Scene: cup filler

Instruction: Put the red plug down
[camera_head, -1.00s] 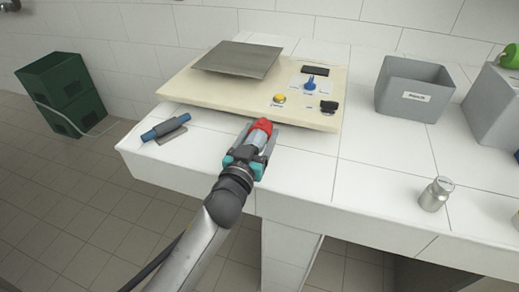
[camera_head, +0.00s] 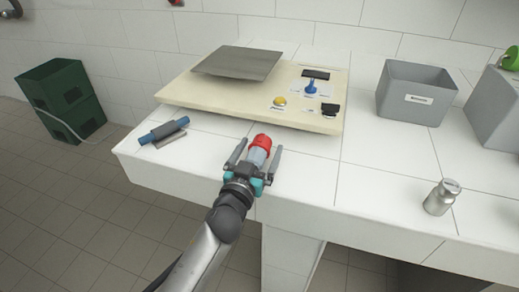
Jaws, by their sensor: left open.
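The red plug (camera_head: 261,142), with a red head and a grey body, lies on the white tiled counter (camera_head: 310,165) near its front edge. My left gripper (camera_head: 256,152) is open, with one finger on each side of the plug's grey body and gaps to it. The plug's red end points away from my arm. The gripper's palm hides the plug's near end.
A cream panel (camera_head: 220,97) with a grey plate (camera_head: 238,62), yellow button (camera_head: 279,102) and blue knob (camera_head: 311,86) lies behind. A blue connector (camera_head: 165,131) is left. A grey bin (camera_head: 416,92) and metal bottle (camera_head: 441,197) stand right. Green crates (camera_head: 62,98) stand on the floor.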

